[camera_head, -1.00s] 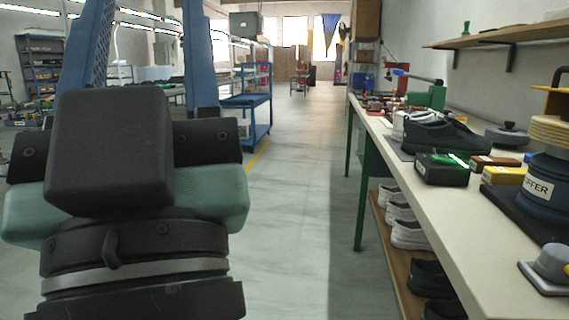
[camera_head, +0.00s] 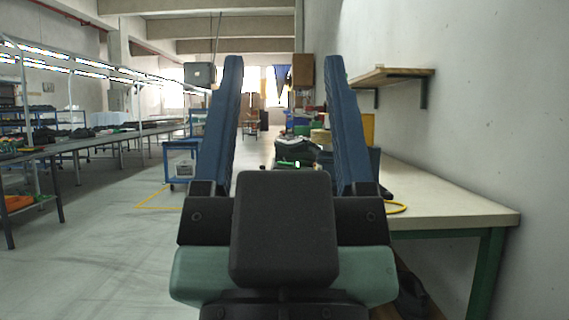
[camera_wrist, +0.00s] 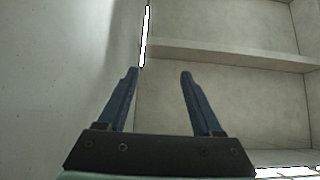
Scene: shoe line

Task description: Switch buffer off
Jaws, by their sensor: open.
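My gripper (camera_head: 282,62) is open and empty, its two blue fingers pointing up and spread wide in the head view. In the wrist view my gripper (camera_wrist: 158,72) shows the same gap, with only wall and ceiling beyond. The buffer is mostly hidden behind the right finger. What looks like its yellow upper part (camera_head: 368,128) and tan layered ring (camera_head: 320,136) show beside that finger, at the bench. Its switch cannot be made out. My gripper is nearer to the camera than the buffer and apart from it.
The pale workbench (camera_head: 450,207) runs along the right wall, its near corner at right. A dark box with a green light (camera_head: 296,164) shows between my fingers. A yellow hose (camera_head: 398,207) lies at the bench edge. A wall shelf (camera_head: 395,74) hangs above.

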